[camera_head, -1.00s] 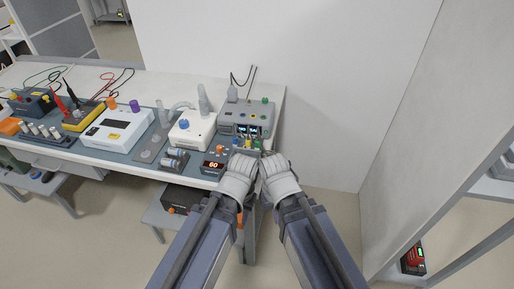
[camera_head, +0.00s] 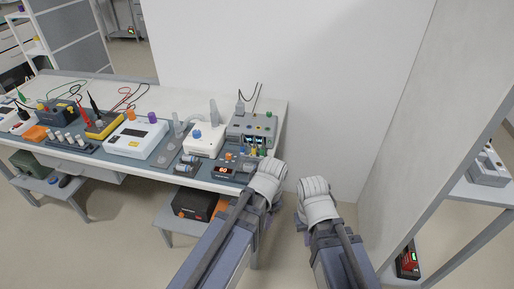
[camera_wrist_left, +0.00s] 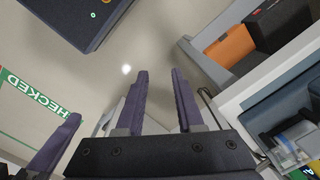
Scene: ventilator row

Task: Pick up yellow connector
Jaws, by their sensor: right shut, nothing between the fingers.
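In the head view, a small yellow connector (camera_head: 254,152) shows at the front of the grey ventilator unit (camera_head: 252,127) at the bench's right end, among other coloured plugs. My left gripper (camera_head: 268,175) is at the bench's front right corner, close in front of that unit; its fingertips are hidden there. In the left wrist view, its two dark fingers (camera_wrist_left: 160,85) stand apart with nothing between them. My right gripper (camera_head: 316,187) is shut and empty, right of the bench over open floor.
A red-digit display box (camera_head: 222,171) sits at the bench's front edge. A white device (camera_head: 205,140) and a yellow meter (camera_head: 103,125) stand further left. A wall closes the back. A grey shelf frame (camera_head: 455,215) stands at the right.

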